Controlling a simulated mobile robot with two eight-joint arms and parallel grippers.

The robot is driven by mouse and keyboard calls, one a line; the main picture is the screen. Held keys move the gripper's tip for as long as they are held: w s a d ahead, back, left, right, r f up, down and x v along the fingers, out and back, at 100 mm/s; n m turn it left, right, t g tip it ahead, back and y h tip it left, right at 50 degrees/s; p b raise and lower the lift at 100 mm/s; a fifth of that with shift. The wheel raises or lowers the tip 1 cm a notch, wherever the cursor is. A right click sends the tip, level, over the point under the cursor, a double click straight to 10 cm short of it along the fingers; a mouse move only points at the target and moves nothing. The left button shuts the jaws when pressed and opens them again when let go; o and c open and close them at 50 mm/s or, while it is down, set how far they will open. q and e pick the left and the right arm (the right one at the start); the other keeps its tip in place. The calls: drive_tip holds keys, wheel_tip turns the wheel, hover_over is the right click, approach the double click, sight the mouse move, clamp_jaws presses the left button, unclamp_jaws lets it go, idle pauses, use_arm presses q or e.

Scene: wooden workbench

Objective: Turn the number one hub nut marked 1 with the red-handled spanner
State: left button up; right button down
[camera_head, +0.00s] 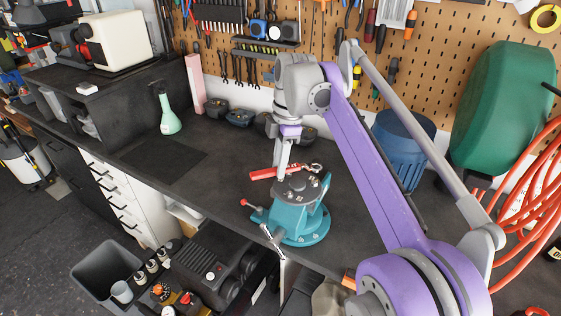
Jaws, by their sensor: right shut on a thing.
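The red-handled spanner (262,174) lies roughly level above the bench, with its metal head (316,168) toward the right. My right gripper (281,170) points down from the purple arm and is shut on the spanner's red handle. A round grey hub plate (299,188) with several small nuts sits on top of a teal vise-like stand (295,218). The spanner's head is by the far edge of the hub plate; I cannot tell whether it touches a nut. The number marks are too small to read. My left gripper is not in view.
The dark workbench top (235,185) is clear left of the stand. A green spray bottle (169,115) stands farther back. A blue bin (400,145) and green container (500,105) stand at the right. Tools hang on the pegboard (335,60) behind.

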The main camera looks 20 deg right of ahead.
drive_tip(key=shift+f, duration=0.7)
drive_tip(key=shift+f+b, duration=0.4)
drive_tip(key=shift+f, duration=0.35)
drive_tip(key=shift+s+f, duration=0.1)
drive_tip(key=shift+f, duration=0.3)
drive_tip(key=shift+s+r, duration=0.1)
drive_tip(key=shift+r, duration=0.05)
drive_tip(key=shift+w+f, duration=0.25)
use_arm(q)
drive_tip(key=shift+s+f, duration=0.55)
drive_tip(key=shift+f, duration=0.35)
use_arm(e)
drive_tip(key=shift+s+r, duration=0.1)
drive_tip(key=shift+s, duration=0.05)
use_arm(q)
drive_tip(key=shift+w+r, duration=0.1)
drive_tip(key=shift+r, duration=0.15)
